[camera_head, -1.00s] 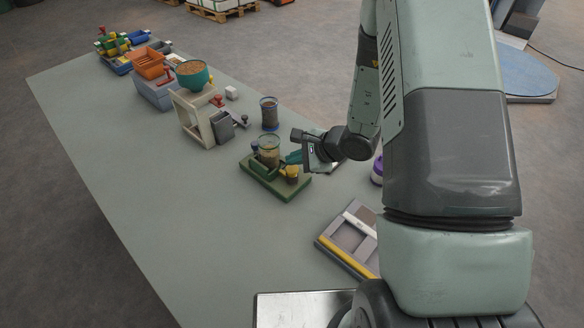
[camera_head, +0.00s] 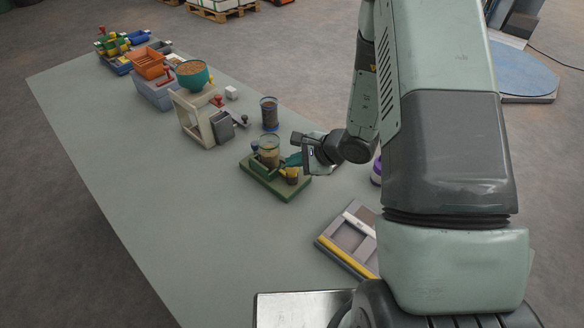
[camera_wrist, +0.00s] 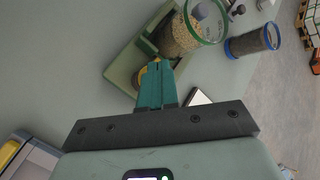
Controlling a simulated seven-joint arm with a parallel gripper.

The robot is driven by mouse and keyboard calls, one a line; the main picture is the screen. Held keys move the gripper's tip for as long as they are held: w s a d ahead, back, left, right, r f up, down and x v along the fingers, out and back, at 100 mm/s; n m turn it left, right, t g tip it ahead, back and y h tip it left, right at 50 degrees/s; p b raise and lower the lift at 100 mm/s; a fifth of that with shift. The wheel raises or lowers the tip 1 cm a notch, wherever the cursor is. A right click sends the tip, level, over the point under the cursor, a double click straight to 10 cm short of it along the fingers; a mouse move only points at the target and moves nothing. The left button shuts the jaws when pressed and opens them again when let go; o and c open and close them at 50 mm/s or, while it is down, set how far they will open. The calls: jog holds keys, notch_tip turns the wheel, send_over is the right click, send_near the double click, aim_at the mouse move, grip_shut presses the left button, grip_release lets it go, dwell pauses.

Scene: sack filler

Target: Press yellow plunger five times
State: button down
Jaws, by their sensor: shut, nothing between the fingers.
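The yellow plunger (camera_head: 291,175) stands on the near right part of a green base (camera_head: 258,177). In the wrist view the yellow plunger (camera_wrist: 145,72) shows only in part, behind my fingertips. My gripper (camera_head: 289,161) is shut and empty, with its teal fingers just above or beside the plunger. In the wrist view the shut fingers of my gripper (camera_wrist: 157,68) overlap the plunger. I cannot tell whether they touch it. A clear jar of grain (camera_head: 269,152) stands on the same base, and it also shows in the wrist view (camera_wrist: 182,38).
A dark-filled jar (camera_head: 269,112) with a blue base stands behind the green base. A grey tray with a yellow bar (camera_head: 345,257) lies at the near right. A beige stand with a teal bowl (camera_head: 192,74) is farther back. The table's left side is clear.

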aim_at(295, 171)
jog(key=shift+f, duration=0.7)
dwell(0.7)
jog(key=shift+r, duration=1.15)
jog(key=shift+r, duration=0.1)
jog(key=shift+r, duration=2.4)
dwell(0.5)
notch_tip(295, 171, up, 4)
jog(key=shift+f, duration=0.1)
jog(key=shift+f, duration=0.1)
